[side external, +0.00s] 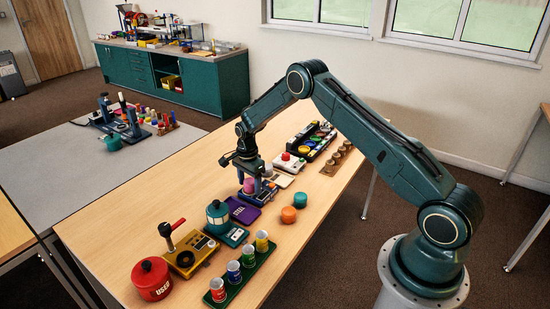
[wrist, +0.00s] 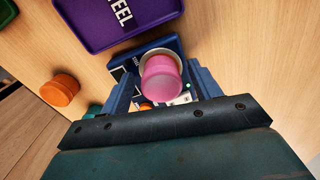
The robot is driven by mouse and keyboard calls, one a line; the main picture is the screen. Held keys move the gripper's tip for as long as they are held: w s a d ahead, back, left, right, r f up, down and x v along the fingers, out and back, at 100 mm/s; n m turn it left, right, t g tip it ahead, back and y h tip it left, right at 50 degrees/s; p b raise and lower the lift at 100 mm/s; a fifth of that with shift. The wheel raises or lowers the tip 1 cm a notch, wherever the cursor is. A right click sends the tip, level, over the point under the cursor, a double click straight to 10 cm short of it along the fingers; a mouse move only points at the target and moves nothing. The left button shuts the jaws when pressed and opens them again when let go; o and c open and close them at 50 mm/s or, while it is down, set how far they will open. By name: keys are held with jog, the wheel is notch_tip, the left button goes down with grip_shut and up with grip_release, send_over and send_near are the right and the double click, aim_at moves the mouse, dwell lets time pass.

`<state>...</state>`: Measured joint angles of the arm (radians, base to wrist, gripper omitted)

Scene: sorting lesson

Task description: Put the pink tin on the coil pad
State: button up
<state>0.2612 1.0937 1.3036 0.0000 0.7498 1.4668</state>
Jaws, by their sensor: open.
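The pink tin (side external: 248,186) stands at the blue device (side external: 262,195) near the middle of the table. In the wrist view the pink tin (wrist: 162,82) is between my two fingers and overlaps a pale round pad (wrist: 158,53) on the blue device, which looks like the coil pad. The tin appears to rest on this pad, but its base is hidden. My gripper (side external: 254,171) points down at the tin. In the wrist view my gripper (wrist: 163,88) is open, with a finger on each side of the tin. Contact cannot be told.
A purple tray (side external: 241,210) marked STEEL lies beside the device. An orange tin (side external: 288,215) and a teal tin (side external: 300,199) stand nearby. A teal pot (side external: 217,214), yellow lever device (side external: 190,258), red tin (side external: 152,279) and green cup rack (side external: 258,264) fill the near end.

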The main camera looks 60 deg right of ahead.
aim_at(249, 181)
jog(key=shift+r, duration=0.1)
notch_tip(249, 181, up, 12)
dwell(0.7)
jog(key=shift+r, duration=0.2)
dwell(0.3)
